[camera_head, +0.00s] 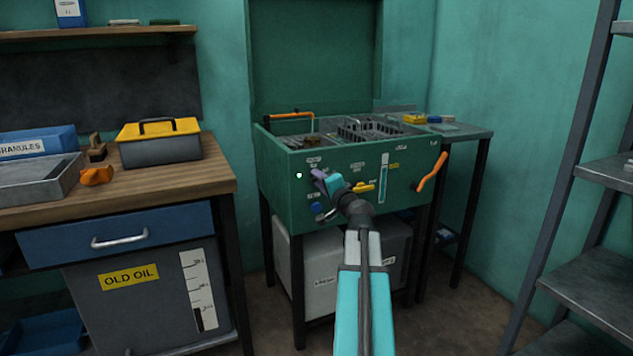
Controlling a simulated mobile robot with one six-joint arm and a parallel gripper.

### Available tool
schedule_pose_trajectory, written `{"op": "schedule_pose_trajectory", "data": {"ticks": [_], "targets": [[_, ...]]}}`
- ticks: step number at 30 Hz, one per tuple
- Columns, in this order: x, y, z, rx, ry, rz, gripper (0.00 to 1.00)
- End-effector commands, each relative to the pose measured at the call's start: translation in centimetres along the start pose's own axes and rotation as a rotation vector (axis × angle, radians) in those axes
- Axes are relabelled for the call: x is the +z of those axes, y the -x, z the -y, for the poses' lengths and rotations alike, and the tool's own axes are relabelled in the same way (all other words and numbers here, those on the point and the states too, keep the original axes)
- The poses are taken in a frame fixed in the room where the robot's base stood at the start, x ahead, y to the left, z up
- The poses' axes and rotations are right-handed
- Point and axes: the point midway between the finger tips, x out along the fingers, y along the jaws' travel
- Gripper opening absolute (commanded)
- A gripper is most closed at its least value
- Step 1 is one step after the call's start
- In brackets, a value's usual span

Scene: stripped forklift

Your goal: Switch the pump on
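The green parts washer (345,215) stands on dark legs against the wall, with its lid raised. Its front panel carries small labels, a white round spot (299,175), a blue knob (316,208), a yellow lever (364,187), a sight gauge (383,178) and an orange handle (431,171). My gripper (322,178) is at the panel's left part, below a small label. The arm hides part of the panel, and no pump switch is clearly readable. Contact and finger opening are unclear.
A workbench (215,180) at left holds a yellow-topped toolbox (160,142), a grey tray (35,182) and an orange item (97,176). A side table (462,132) adjoins the washer. A metal shelf rack (560,180) stands at right, with bare floor before it.

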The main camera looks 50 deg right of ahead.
Motion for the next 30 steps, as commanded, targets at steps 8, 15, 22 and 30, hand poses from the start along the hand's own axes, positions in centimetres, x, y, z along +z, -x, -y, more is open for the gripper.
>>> {"op": "schedule_pose_trajectory", "data": {"ticks": [8,15,22,30], "targets": [[-0.2,0.0,-0.1,0.002,0.001,-0.005,0.27],[-0.2,0.4,-0.1,0.001,0.001,-0.006,0.27],[-0.1,1.9,0.0,0.001,0.001,-0.005,0.27],[-0.1,4.6,0.0,0.001,0.001,-0.006,0.27]]}}
